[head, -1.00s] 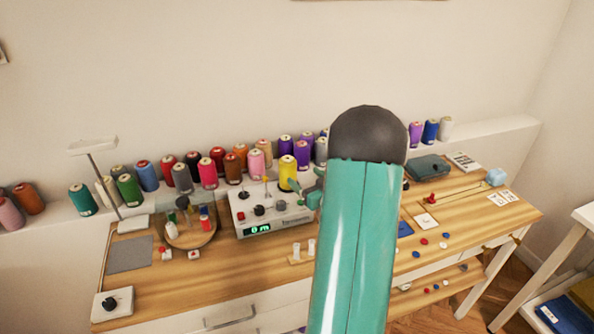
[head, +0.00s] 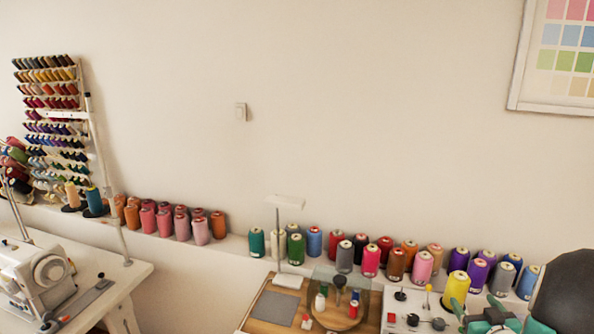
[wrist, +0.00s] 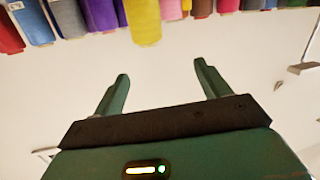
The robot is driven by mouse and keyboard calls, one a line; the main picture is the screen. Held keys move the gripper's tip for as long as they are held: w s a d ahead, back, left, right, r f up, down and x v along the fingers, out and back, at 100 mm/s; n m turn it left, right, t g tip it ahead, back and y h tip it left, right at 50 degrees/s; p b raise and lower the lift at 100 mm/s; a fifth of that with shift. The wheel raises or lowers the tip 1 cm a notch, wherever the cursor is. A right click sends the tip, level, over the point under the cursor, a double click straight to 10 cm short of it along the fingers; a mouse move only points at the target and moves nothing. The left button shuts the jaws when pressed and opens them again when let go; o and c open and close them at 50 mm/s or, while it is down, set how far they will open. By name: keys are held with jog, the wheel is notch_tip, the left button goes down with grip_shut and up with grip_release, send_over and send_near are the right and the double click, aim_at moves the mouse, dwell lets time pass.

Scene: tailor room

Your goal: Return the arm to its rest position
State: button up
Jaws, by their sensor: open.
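My gripper (wrist: 158,85) is open and empty in the wrist view, its two green fingers spread apart with nothing between them. Beyond the fingers are the pale wall and a row of thread spools (wrist: 180,10) along the top of the picture, which looks upside down. In the head view my teal and black arm shows at the lower right corner, in front of the spools and the table.
A wooden worktable (head: 262,328) stands at lower centre, with a white control box (head: 405,310) and a yellow spool (head: 455,290). More spools line the ledge behind. A sewing machine (head: 35,275) stands at left.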

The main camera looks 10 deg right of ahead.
jog(key=w+a+r+g, duration=0.1)
jog(key=a+r+g, duration=0.2)
jog(key=a+r, duration=0.35)
jog(key=w+a+r+g, duration=0.2)
jog(key=a+r, duration=0.1)
jog(key=a, duration=0.7)
jog(key=s+a+r+n+g+y, duration=0.1)
jog(key=s+a+g+y, duration=0.1)
jog(key=s+a, duration=0.6)
jog(key=s+a+r+n+g+y, duration=0.1)
jog(key=s+a+g+y, duration=0.1)
jog(key=s+a, duration=0.6)
jog(key=a+g, duration=0.1)
jog(key=a, duration=0.6)
jog(key=shift+s+y, duration=0.35)
jog(key=shift+y, duration=0.05)
